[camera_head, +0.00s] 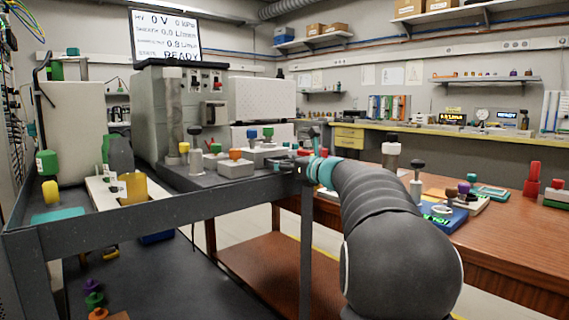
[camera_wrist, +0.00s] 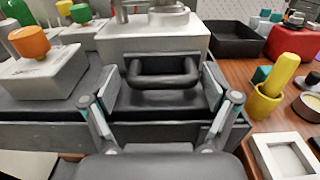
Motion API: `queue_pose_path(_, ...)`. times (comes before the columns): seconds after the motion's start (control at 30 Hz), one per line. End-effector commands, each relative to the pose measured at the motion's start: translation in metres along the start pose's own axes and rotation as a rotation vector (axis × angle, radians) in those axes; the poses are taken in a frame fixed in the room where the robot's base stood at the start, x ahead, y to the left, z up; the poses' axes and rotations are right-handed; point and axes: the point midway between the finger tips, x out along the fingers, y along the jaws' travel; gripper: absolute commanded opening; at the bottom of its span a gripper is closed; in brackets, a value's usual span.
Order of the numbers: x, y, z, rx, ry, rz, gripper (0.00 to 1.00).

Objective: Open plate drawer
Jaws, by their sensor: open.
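A dark U-shaped handle (camera_wrist: 163,80), which looks like the plate drawer's, shows in the middle of the wrist view, below a light grey block (camera_wrist: 155,38). My gripper (camera_wrist: 161,92) is open, with one finger to the left of the handle and one to the right. Neither finger appears to touch the handle. In the head view my gripper (camera_head: 303,167) is at the right end of the dark bench, and the handle is hard to make out there. How far the drawer is out cannot be told.
An orange-knobbed block (camera_wrist: 38,68) stands left of my gripper. A yellow cup (camera_wrist: 264,104), a white square frame (camera_wrist: 285,158) and a black tray (camera_wrist: 236,42) are at the right. The wooden table (camera_head: 500,225) is right of my arm.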

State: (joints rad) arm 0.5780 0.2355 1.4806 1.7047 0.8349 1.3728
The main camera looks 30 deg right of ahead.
Motion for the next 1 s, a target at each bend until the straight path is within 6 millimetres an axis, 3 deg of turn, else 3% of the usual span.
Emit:
queue_pose_path(0.27,0.001,0.0,0.0,0.0,0.0,0.0,0.84)
queue_pose_path(0.5,0.001,0.0,0.0,0.0,0.001,0.001,0.24)
queue_pose_path(0.57,0.001,0.001,-0.001,0.001,0.001,0.002,0.11)
queue_pose_path(0.73,-0.011,0.001,-0.001,0.0,0.001,0.001,0.11)
queue_pose_path(1.0,-0.072,0.0,-0.001,0.001,0.001,0.001,0.11)
